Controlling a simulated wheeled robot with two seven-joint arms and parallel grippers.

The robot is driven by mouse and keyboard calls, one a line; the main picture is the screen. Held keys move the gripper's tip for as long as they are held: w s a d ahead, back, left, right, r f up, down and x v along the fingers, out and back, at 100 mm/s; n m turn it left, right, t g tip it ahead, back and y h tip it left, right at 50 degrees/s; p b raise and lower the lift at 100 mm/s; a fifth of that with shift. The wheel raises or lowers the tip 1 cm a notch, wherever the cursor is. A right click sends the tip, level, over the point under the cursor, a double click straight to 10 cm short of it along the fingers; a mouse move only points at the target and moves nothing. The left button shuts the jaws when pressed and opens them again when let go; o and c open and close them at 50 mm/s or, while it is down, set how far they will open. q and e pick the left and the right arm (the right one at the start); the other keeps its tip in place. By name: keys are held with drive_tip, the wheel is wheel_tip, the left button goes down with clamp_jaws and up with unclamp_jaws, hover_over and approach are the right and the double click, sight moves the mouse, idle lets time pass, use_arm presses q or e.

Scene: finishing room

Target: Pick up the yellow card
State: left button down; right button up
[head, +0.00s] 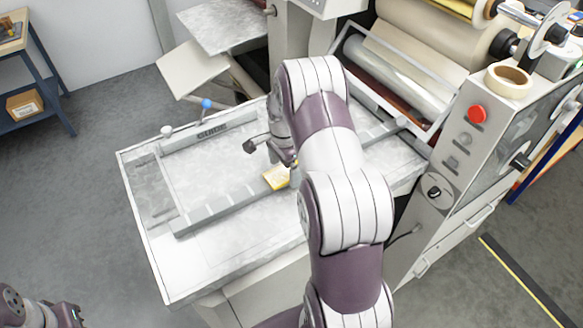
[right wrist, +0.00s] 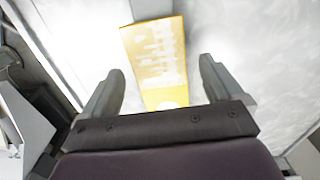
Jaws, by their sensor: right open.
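The yellow card (head: 276,177) lies on the pale feed table (head: 240,250) of the machine, beside the grey guide bar, in the head view. My right arm hides part of it there. In the right wrist view the yellow card (right wrist: 157,62) shows pale print and reaches between the fingers. My right gripper (right wrist: 158,80) is open, with one finger on each side of the card and no visible contact. In the head view my right gripper (head: 268,148) is partly hidden by its arm. At the lower left a part of my left arm shows, but its fingertips cannot be made out.
Grey guide bars (head: 190,222) frame the table top. A blue-knobbed lever (head: 207,104) stands at its back. The laminating machine with rollers (head: 390,75), a red button (head: 477,114) and a tape roll (head: 509,81) rises at the right. The table's front left is clear.

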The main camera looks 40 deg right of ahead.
drive_tip(key=c, duration=1.1)
drive_tip(key=shift+r, duration=0.1)
